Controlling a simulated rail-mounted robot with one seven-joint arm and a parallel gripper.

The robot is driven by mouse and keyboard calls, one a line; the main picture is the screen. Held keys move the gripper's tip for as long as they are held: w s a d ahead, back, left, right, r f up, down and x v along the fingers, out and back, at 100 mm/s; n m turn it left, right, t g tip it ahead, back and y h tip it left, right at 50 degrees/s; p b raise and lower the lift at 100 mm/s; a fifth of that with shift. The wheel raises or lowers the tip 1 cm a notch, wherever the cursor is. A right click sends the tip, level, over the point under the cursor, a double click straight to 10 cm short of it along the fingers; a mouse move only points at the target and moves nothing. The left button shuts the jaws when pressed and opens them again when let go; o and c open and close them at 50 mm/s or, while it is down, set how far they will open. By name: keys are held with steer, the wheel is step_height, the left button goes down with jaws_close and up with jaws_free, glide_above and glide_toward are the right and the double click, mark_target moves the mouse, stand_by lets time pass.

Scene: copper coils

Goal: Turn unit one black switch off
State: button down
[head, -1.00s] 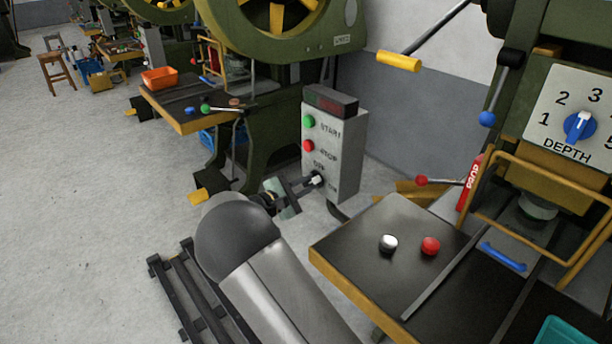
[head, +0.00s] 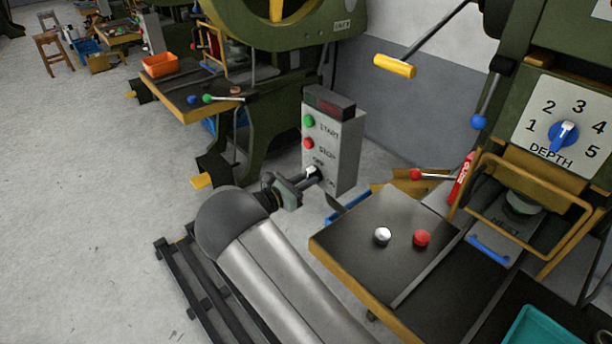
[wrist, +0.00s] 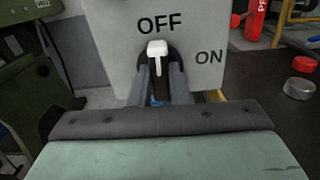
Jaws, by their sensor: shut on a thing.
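The grey control box (head: 337,150) carries a green START button, a red STOP button and, below them, the switch with OFF and ON labels. In the wrist view the switch (wrist: 157,50) has a white lever on a round black base. The lever points up toward OFF, with ON to its right. My gripper (head: 306,179) reaches the box's lower front face. In the wrist view my gripper (wrist: 162,76) has its two narrow fingers close around the lever, shut on it. The fingers partly hide the switch's base.
A green press with a DEPTH dial (head: 563,135) stands at the right. Open floor (head: 90,190) lies left.

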steer(key=shift+n, duration=0.3)
steer(key=c, duration=1.4)
jaws_free()
steer(key=shift+o, duration=0.2)
steer(key=b+v, duration=0.1)
steer(key=v, duration=1.6)
steer(key=shift+s+a, duration=0.15)
steer(key=shift+s, duration=0.05)
